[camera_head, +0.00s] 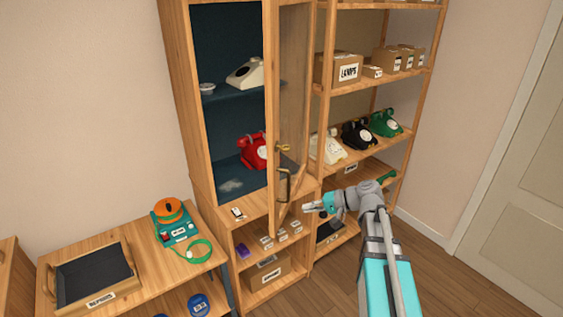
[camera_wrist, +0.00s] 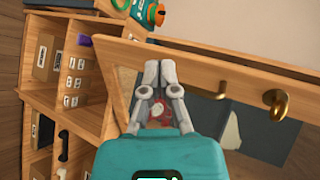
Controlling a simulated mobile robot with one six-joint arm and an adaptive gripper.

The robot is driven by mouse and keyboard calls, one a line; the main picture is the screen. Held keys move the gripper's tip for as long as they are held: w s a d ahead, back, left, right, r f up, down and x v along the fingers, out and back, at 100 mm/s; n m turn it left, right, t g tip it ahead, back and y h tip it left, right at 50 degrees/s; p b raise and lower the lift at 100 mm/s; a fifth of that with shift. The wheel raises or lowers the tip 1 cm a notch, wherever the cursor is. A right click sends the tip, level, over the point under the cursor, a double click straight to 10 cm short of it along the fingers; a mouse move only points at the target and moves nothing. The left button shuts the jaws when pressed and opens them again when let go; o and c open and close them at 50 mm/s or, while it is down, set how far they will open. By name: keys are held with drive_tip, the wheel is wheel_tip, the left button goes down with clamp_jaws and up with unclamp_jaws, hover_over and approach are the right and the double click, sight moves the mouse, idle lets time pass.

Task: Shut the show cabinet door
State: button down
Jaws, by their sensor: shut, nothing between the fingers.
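The show cabinet (camera_head: 178,95) is tall and wooden with a dark blue inside. Its glazed door (camera_head: 271,100) stands open, swung out from the right side of the cabinet. My gripper (camera_head: 307,207) is shut and empty, just right of the door's lower part. In the wrist view its fingertips (camera_wrist: 158,66) overlap the door's wooden frame (camera_wrist: 210,65); I cannot tell whether they touch it. The handle is to the right of the fingertips there.
A red phone (camera_head: 252,151) and a cream phone (camera_head: 245,73) stand inside the cabinet. A small item (camera_head: 238,213) lies on the ledge below the opening. An open shelf (camera_head: 432,60) with phones and boxes stands at right, a side table (camera_head: 140,238) at left.

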sight(275, 163)
drive_tip(key=w+d+r+m+t+y+p, duration=0.1)
drive_tip(key=w+d+r+t+y, duration=0.2)
drive_tip(key=r, duration=0.6)
drive_tip(key=shift+w+d+r+m+y, duration=0.3)
drive_tip(key=shift+w+d+y, duration=0.25)
drive_tip(key=shift+d, duration=0.65)
drive_tip(key=shift+w+a, duration=0.1)
drive_tip(key=shift+x, duration=6.95)
drive_tip(key=shift+w+t, duration=0.2)
drive_tip(key=shift+t, duration=0.1)
